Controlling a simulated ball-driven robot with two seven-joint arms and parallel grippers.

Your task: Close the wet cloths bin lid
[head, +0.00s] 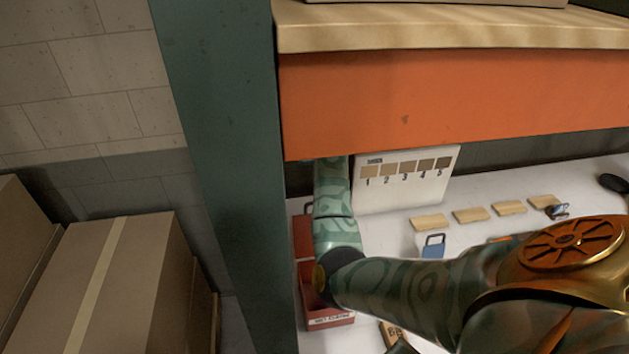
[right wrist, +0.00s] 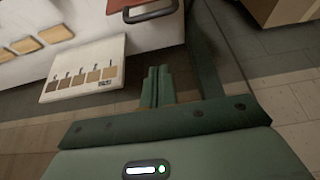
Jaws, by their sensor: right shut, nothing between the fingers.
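The red wet cloths bin (head: 332,318) stands on the white surface at lower centre in the head view, its pale label facing the front. A red panel with a dark handle, apparently the lid (head: 302,238), rises behind the bin's opening and looks open; my right arm covers part of both. In the right wrist view a red part with a dark handle (right wrist: 152,11) shows at the top edge. My right gripper (right wrist: 156,84) is shut and empty, apart from that handle in the picture. The orange beam hides it in the head view. My left gripper is not in view.
An orange shelf beam (head: 450,100) hangs above the surface. A teal post (head: 225,180) stands just left of the bin. A numbered swatch card (head: 405,190) stands behind my arm; it also shows in the wrist view (right wrist: 85,68). Several tan blocks (head: 470,214) lie to the right.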

